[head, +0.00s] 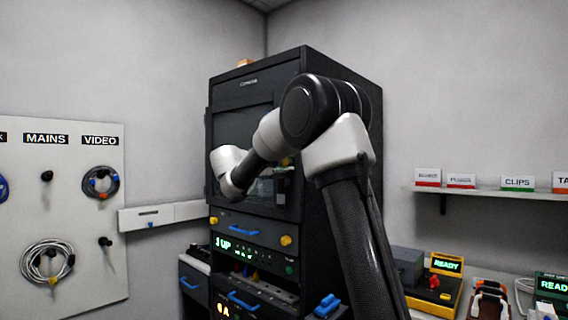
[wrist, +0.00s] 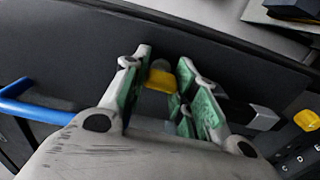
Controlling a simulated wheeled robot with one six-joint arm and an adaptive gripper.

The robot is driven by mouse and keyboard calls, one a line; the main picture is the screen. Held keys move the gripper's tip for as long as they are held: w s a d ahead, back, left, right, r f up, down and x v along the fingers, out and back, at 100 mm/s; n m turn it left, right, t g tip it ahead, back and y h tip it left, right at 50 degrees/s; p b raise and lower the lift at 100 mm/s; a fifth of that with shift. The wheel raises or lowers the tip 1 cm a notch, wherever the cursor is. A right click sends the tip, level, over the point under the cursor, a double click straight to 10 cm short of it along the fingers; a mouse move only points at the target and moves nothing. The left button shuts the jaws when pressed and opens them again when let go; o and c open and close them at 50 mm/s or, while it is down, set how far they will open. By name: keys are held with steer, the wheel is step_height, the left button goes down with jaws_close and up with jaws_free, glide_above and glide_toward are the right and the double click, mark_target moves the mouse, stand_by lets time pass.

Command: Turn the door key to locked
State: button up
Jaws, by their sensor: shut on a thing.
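The black cabinet (head: 255,85) stands in the middle of the head view, its dark-windowed door (head: 240,130) closed or nearly so. A small yellow piece, which looks like the door key (wrist: 160,78), sits between my fingers in the wrist view. A bit of yellow also shows beside my gripper (head: 282,170) in the head view, near the door's right side. My gripper (wrist: 160,75) is shut on this key, with a green-padded finger on each side. The key's lower part and the lock are hidden, and I cannot tell its turn angle.
Below the door is a panel with a blue handle (head: 244,226) and a yellow knob (head: 286,240). A pegboard with coiled cables (head: 101,182) hangs at left. A labelled shelf (head: 490,194) is at right, above devices with green READY displays (head: 446,265).

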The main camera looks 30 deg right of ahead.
stand_by(0.4)
steer(key=o, duration=1)
steer(key=shift+o, duration=0.2)
steer(key=shift+a, duration=0.15)
steer(key=v, duration=1.1)
steer(key=shift+s+a, duration=0.15)
steer(key=shift+a, duration=0.25)
